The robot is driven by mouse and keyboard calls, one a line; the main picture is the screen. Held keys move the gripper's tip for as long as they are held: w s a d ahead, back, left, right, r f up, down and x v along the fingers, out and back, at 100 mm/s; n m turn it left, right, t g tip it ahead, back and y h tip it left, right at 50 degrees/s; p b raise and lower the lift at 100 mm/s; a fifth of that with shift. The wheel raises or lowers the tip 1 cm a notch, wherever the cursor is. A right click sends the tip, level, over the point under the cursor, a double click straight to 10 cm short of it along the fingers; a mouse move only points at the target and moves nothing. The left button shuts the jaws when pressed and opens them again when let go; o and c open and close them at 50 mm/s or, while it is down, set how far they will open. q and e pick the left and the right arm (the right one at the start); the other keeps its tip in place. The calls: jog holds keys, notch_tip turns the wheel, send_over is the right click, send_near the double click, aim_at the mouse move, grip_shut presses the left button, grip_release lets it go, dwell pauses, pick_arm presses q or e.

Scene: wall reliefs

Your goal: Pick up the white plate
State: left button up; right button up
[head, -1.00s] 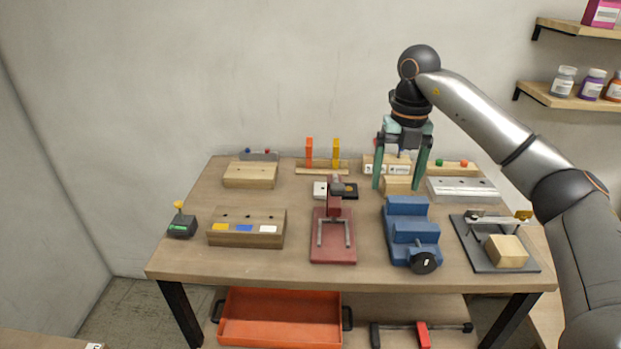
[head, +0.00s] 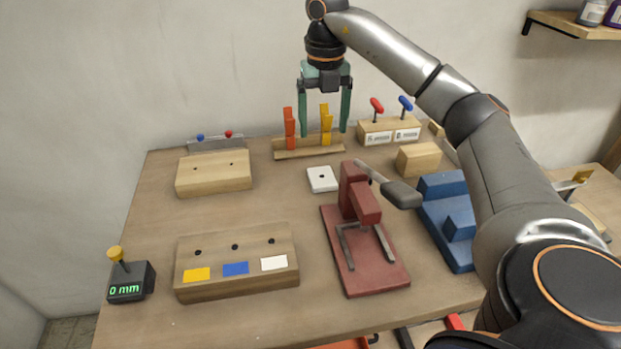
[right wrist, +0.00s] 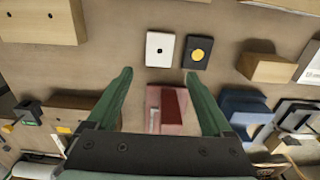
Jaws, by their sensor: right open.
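The white plate (head: 322,179), a small flat square with a dark hole, lies on the table behind the red press. It also shows in the right wrist view (right wrist: 160,49), fully visible, just past my fingertips. My right gripper (head: 324,133) has green fingers pointing down. It is open and empty, above the back part of the table. In the right wrist view the open gripper (right wrist: 158,73) has the plate roughly centred between its fingers' directions, apart from them. My left gripper is not in view.
A dark plate with a yellow disc (right wrist: 197,52) lies right beside the white plate. The red press (head: 362,230) stands in front. A rack with orange and yellow clamps (head: 309,147) is behind. Wooden blocks (head: 237,262) stand left; a blue vise (head: 447,220) stands right.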

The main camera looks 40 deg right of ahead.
jog(key=b, duration=0.1)
send_over(322, 176)
notch_tip(322, 176, down, 6)
jog(key=shift+s, duration=0.15)
jog(key=shift+f+b, duration=0.6)
jog(key=shift+f, duration=2.6)
jog(key=c, duration=0.9)
jog(key=shift+c, duration=1.2)
jog(key=shift+r, duration=0.1)
